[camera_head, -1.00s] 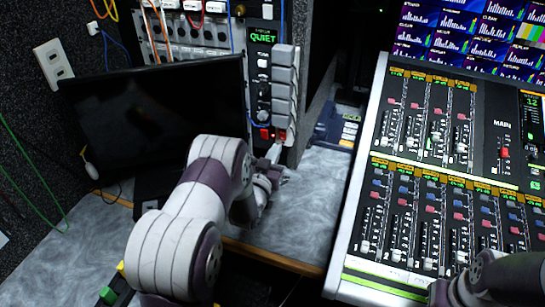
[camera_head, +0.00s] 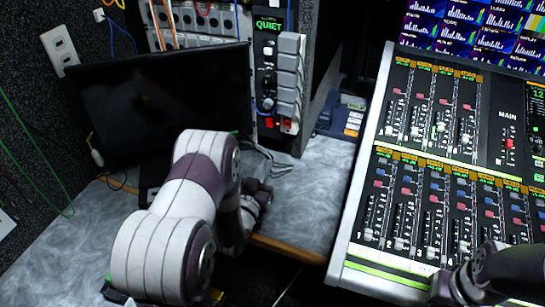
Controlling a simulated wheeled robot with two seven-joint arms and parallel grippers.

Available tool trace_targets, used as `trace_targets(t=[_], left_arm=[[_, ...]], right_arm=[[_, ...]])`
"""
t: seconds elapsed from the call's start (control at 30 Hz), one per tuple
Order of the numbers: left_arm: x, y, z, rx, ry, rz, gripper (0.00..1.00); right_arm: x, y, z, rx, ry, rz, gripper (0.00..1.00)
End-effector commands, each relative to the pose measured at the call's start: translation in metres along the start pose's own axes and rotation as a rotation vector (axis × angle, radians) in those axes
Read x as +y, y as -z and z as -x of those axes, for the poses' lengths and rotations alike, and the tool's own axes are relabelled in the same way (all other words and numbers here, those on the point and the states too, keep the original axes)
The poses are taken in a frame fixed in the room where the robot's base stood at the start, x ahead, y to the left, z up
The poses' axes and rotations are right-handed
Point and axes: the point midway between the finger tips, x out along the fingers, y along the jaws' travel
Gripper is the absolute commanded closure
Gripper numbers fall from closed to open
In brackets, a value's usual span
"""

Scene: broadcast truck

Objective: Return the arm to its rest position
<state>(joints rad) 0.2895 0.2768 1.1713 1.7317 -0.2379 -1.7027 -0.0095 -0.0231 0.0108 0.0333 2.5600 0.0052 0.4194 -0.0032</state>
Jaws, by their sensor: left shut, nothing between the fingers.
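My left arm (camera_head: 165,240) reaches in from the lower left over the grey desk. My left gripper (camera_head: 262,190) is at its far end, near the desk's front edge and below the switch panel. It is shut and apart from the panel; its fingertips are hard to make out. My right arm (camera_head: 500,272) shows at the lower right, over the front corner of the mixing console. The right gripper (camera_head: 447,288) is dark and partly cut off, and its jaws cannot be read.
A black monitor (camera_head: 150,100) stands behind my left arm. The panel marked QUIET (camera_head: 268,60) with grey blocks and red switches rises behind the gripper. The mixing console (camera_head: 345,235) fills the right. Bare desk (camera_head: 315,190) lies between gripper and console.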

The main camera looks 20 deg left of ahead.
Motion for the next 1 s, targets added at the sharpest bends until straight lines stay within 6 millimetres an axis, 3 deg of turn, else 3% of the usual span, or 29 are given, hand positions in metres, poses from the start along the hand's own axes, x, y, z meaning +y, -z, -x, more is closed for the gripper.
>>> trace_targets(t=[0.27, 0.37, 0.43, 0.57, 0.83, 0.87, 0.9, 1.0], left_arm=[[0.004, -0.002, -0.009, -0.079, -0.008, -0.007, 1.00], [0.015, -0.008, -0.021, -0.300, -0.019, -0.025, 1.00], [0.025, -0.011, -0.014, -0.517, -0.026, -0.037, 1.00], [0.044, -0.009, 0.034, -0.896, -0.034, -0.048, 1.00], [0.072, 0.029, 0.181, -1.507, -0.067, -0.051, 1.00], [0.074, 0.043, 0.194, -1.557, -0.071, -0.051, 1.00], [0.073, 0.079, 0.187, -1.549, -0.068, -0.049, 1.00], [0.072, 0.115, 0.183, -1.549, -0.067, -0.049, 1.00]], right_arm=[[0.000, 0.000, 0.000, 0.000, 0.000, 0.000, 1.00], [0.000, 0.000, 0.000, 0.000, 0.000, 0.000, 1.00], [0.000, 0.000, 0.000, 0.000, 0.000, 0.000, 1.00], [0.000, 0.000, 0.000, 0.000, 0.000, 0.000, 1.00], [0.000, 0.000, 0.000, 0.000, 0.000, 0.000, 1.00], [0.000, 0.001, 0.009, -0.001, 0.000, 0.000, 1.00], [0.000, 0.005, 0.047, -0.003, 0.000, 0.000, 1.00], [0.000, 0.011, 0.084, 0.002, 0.000, 0.000, 1.00]])
